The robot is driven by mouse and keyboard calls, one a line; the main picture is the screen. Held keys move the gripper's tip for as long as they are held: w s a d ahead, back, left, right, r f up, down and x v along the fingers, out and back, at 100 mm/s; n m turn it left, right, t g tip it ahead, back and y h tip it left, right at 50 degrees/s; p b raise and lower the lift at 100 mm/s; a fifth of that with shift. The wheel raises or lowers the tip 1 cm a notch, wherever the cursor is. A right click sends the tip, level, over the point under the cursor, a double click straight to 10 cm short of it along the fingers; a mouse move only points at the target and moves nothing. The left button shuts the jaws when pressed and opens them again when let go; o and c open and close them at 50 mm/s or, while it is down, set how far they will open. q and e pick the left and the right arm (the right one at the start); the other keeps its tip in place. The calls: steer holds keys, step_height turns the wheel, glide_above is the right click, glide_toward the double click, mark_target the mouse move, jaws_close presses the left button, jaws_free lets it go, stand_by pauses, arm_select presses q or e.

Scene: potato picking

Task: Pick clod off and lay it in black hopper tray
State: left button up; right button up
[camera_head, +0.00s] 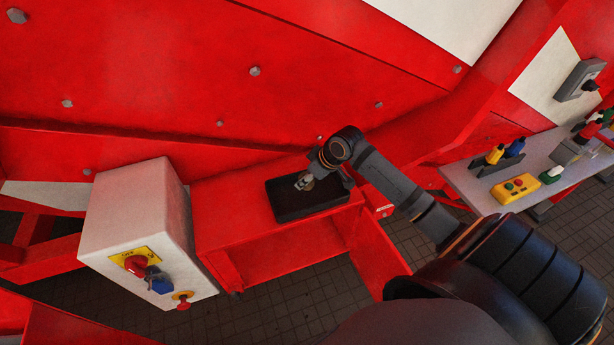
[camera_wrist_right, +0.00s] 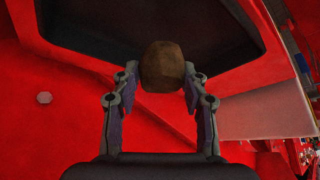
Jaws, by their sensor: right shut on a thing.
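The brown clod (camera_wrist_right: 163,67) is between the fingertips of my right gripper (camera_wrist_right: 161,78) in the right wrist view. The gripper is shut on it. In the head view my right gripper (camera_head: 304,182) is over the black hopper tray (camera_head: 284,212), and the clod is hard to make out there. The tray is an open, dark box on a red ledge. Its dark inside (camera_wrist_right: 120,28) shows beyond the clod in the right wrist view. I cannot tell how high the clod is above the tray floor. My left gripper is in neither view.
A white control box (camera_head: 135,215) with a red switch and a red button stands left of the tray. A red machine wall rises behind. At the right a grey shelf (camera_head: 470,185) holds a yellow control box (camera_head: 515,192) and several small items.

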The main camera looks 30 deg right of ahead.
steer(key=o, duration=1.3)
steer(key=shift+r, duration=0.1)
steer(key=shift+c, duration=0.2)
steer(key=v, duration=0.7)
steer(key=shift+r, duration=0.15)
steer(key=shift+s, duration=0.1)
